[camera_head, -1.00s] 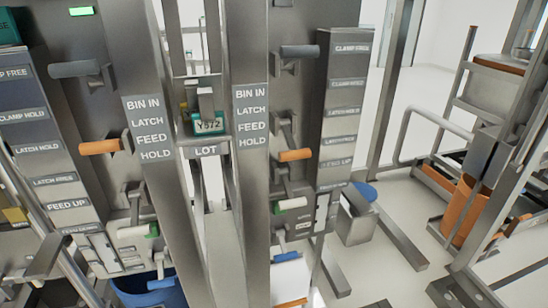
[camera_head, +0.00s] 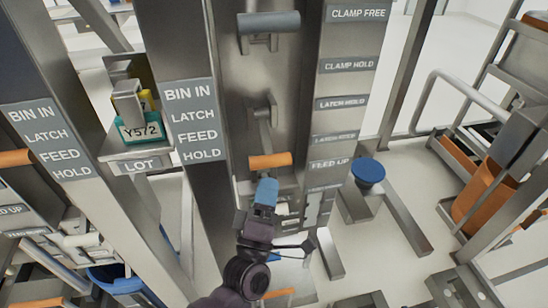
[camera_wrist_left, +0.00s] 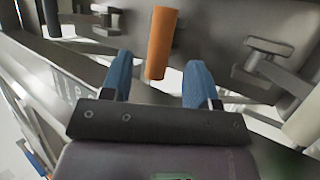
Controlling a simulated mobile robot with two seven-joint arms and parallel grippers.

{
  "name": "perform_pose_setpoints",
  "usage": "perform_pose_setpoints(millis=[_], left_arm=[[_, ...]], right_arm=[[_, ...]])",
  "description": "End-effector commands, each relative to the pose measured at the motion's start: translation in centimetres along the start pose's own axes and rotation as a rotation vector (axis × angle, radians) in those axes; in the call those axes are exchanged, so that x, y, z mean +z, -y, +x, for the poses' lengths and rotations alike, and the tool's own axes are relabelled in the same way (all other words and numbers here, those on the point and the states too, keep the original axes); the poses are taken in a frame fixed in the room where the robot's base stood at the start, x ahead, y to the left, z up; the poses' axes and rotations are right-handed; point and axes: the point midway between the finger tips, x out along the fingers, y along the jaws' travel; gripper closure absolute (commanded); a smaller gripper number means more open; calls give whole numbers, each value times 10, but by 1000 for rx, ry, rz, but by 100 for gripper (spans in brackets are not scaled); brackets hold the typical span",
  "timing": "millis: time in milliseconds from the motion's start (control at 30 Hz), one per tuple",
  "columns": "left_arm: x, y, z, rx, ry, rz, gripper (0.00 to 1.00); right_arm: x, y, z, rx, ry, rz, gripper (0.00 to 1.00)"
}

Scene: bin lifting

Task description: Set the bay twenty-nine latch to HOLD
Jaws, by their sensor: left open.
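An orange lever handle (camera_head: 270,161) sits on the grey panel of the right-hand bay, roughly level with the FEED UP label; I take it to be the latch handle. My left gripper (camera_head: 265,190), with blue fingertips, is just below it in the head view. In the left wrist view the orange handle (camera_wrist_left: 162,40) stands between the two spread fingers of the left gripper (camera_wrist_left: 160,70), with a gap on each side. The LATCH HOLD label (camera_head: 342,103) is on the right side strip. I see no bay number. My right gripper is not in view.
A grey-handled lever (camera_head: 268,23) is higher on the same panel. A post with a BIN IN, LATCH, FEED, HOLD sign (camera_head: 193,120) stands left of the panel. A teal Y572 tag (camera_head: 138,130) sits by the LOT shelf. Another orange handle (camera_head: 15,158) is at far left.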

Motion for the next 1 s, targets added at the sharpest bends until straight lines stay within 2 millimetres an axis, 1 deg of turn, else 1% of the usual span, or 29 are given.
perform_pose_setpoints(millis=[33,100,200,333,500,800,867,1000], left_arm=[[0,-3,11,4,-1,-2,45],[0,-2,23,4,-1,0,45],[0,-2,38,3,0,-1,45],[0,-1,52,1,0,1,45],[0,0,61,-1,1,1,45],[0,0,62,-2,1,1,45],[0,0,62,-1,1,2,53],[0,0,62,-1,1,2,74]], right_arm=[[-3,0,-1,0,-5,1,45],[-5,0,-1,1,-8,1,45],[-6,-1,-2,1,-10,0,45],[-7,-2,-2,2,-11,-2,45],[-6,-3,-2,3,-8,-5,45],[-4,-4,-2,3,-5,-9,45],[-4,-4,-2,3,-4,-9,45],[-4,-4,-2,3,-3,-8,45]])
